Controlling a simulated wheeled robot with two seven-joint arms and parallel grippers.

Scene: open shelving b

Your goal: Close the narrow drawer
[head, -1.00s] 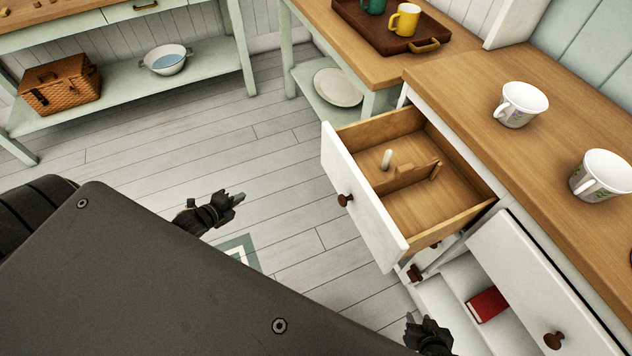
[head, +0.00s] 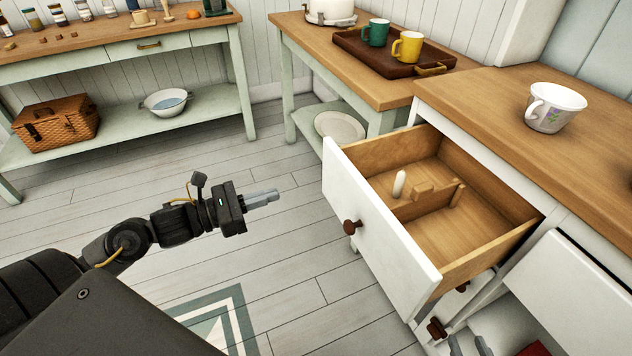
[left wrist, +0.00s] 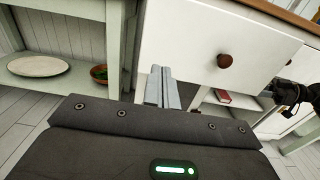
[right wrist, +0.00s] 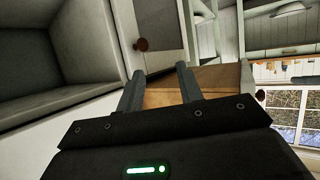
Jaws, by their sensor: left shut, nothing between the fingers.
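The narrow drawer (head: 385,235) stands open from the white counter unit. It has a white front, a dark round knob (head: 352,227) and a bare-wood inside with a low divider. Its front and knob also show in the left wrist view (left wrist: 195,45). My left gripper (head: 277,196) is shut and empty, in the air left of the drawer front and apart from it in the head view. My right gripper (right wrist: 160,80) is open, its fingers apart, with a wooden surface seen beyond them. In the head view only its fingertips show at the bottom edge, below the drawer.
A white cup (head: 553,107) stands on the wooden countertop (head: 470,95). A dark tray (head: 378,58) with a green and a yellow mug is on the table behind. A white panel (head: 580,280) and an open lower space adjoin the drawer. The floor left of the drawer is clear.

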